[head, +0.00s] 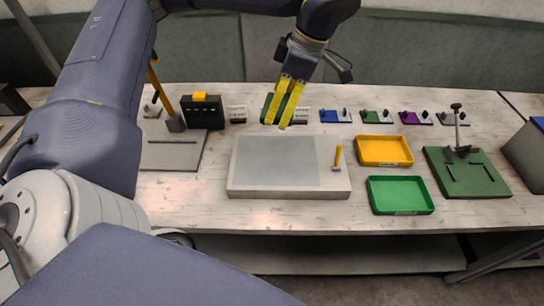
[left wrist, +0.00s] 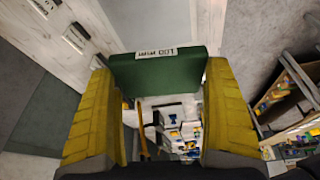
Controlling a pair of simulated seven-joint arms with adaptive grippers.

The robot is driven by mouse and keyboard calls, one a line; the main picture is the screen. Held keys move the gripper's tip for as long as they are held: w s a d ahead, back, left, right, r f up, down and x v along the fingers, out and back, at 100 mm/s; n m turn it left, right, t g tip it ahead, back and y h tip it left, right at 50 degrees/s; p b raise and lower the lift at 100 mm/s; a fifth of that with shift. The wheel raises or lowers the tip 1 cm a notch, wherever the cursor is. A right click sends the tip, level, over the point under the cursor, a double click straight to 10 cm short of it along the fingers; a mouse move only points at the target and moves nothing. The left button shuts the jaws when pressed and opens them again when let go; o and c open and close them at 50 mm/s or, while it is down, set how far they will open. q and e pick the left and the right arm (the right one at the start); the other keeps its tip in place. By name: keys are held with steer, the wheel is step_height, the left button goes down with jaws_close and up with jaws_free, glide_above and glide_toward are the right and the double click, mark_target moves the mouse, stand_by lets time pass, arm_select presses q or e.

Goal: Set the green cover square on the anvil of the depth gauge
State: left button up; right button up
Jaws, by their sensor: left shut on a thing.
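My left gripper (head: 287,102) has yellow fingers pointing down above the back of the bench. It is shut on a dark green block, the green cover (head: 267,107), partly hidden by the fingers in the head view. In the left wrist view the green cover (left wrist: 158,78) spans between both fingers, with a white printed label on its edge. The depth gauge is not clearly identifiable. A green plate with dark rails and an upright post (head: 465,172) stands at the right. A grey plate (head: 172,150) with a slot and yellow lever stands at the left.
Several small coloured plates line the back, with a black block (head: 203,112) at left.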

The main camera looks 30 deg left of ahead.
mark_target(275, 167)
arm_select(q)
steer(key=shift+s+n, duration=0.2)
steer(key=shift+n, duration=0.5)
steer(key=shift+f, duration=0.15)
step_height(275, 167, down, 20)
steer(key=shift+r, duration=0.2)
steer(key=o, duration=1.1)
steer(key=shift+f, duration=0.1)
steer(key=v, duration=1.2)
steer(key=shift+w, duration=0.3)
